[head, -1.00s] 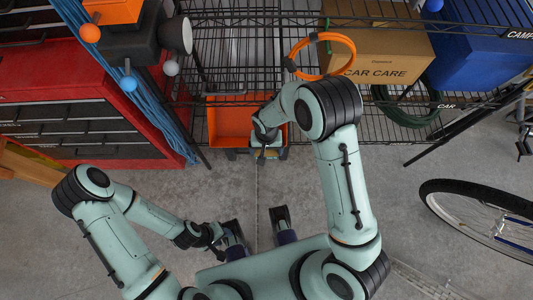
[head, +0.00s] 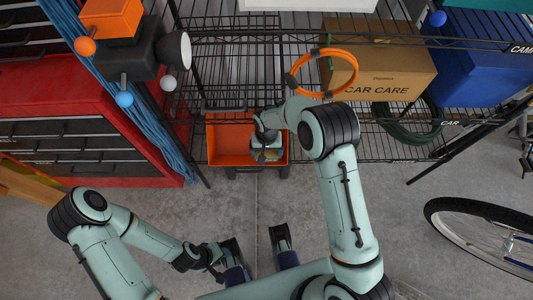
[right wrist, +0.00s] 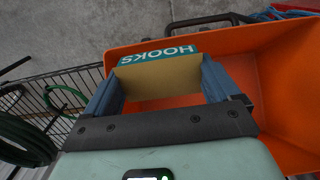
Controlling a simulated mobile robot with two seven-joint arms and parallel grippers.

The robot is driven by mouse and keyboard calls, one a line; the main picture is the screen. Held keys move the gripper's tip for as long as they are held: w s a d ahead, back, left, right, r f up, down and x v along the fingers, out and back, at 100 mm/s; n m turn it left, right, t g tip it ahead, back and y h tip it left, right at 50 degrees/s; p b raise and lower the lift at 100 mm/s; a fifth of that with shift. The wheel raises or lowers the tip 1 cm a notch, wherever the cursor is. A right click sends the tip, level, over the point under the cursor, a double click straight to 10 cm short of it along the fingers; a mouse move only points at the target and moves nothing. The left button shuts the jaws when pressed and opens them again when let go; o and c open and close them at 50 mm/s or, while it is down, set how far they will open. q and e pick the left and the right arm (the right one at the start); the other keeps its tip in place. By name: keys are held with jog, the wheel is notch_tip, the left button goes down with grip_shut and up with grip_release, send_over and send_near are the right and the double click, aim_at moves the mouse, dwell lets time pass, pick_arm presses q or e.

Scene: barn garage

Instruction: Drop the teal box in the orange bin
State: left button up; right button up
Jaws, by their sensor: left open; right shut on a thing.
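The teal box (right wrist: 160,56) shows a teal side with the word HOOKS, upside down, and a plain tan face towards the camera in the right wrist view. My right gripper (right wrist: 160,82) is shut on it, with one blue finger on each side. The orange bin (head: 229,146) stands open at the foot of the wire rack in the head view. My right gripper holds the box over the bin's right part; its exact height cannot be told. The bin (right wrist: 282,75) also fills the right of the right wrist view. My left gripper (head: 217,260) is open and empty, low and away from the bin.
A wire rack (head: 230,60) rises behind the bin, with a CAR CARE carton (head: 385,75) and a blue box (head: 480,80) on it. A red tool chest (head: 60,105) stands left, a bicycle wheel (head: 470,235) right. The floor in front is clear.

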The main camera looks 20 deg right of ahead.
jog(key=o, duration=0.8)
jog(key=shift+r, duration=0.1)
jog(key=r, duration=0.4)
jog(key=r+p, duration=0.1)
jog(key=r, duration=0.3)
jog(key=r+p, duration=0.1)
jog(key=r, duration=0.4)
jog(key=shift+w+r, duration=0.1)
jog(key=shift+w, duration=0.15)
jog(key=shift+s, duration=0.1)
